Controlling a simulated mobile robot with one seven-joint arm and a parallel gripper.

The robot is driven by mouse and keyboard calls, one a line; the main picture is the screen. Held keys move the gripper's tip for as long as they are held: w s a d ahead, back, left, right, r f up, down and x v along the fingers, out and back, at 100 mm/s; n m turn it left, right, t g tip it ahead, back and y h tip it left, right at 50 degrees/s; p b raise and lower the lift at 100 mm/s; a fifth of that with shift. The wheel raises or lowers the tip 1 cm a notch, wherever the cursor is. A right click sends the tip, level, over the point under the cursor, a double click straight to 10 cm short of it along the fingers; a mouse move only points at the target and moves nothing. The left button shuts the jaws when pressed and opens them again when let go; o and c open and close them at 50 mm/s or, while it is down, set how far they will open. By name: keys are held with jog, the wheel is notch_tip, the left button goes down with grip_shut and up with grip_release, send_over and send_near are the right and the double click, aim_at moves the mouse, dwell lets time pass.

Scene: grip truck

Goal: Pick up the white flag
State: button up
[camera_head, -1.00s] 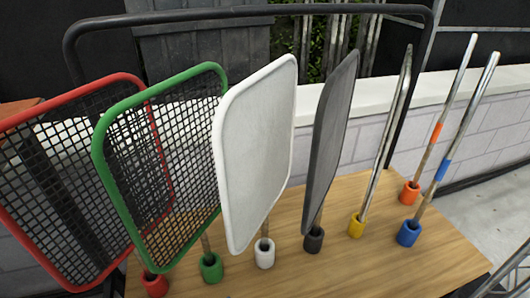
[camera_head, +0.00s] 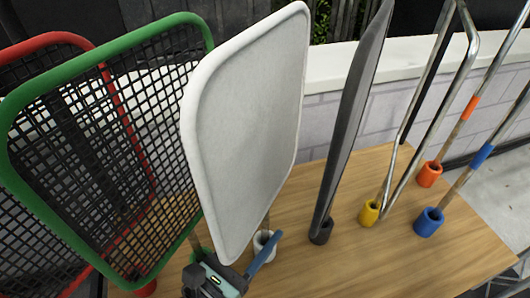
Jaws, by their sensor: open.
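The white flag (camera_head: 250,130) is a tall rounded panel standing tilted in a white cup-shaped holder (camera_head: 266,244) on the wooden table. My gripper (camera_head: 238,272) is at the bottom of the picture, just in front of the flag's lower end and its holder. Its jaws are open. One blue-grey finger reaches up beside the white holder. The lower pole is mostly hidden by the panel and my gripper, and I cannot tell whether the pole is between the fingers.
A green-framed mesh flag (camera_head: 110,135) and a red-framed one (camera_head: 135,150) crowd the left. A dark grey flag (camera_head: 350,120) stands right. Metal rods in yellow (camera_head: 369,213), orange (camera_head: 429,174) and blue (camera_head: 429,222) holders are farther right. The table's (camera_head: 440,265) front right is clear.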

jog(key=shift+b+x, duration=1.5)
jog(key=shift+x, duration=1.25)
jog(key=shift+a+r, duration=0.15)
grip_shut()
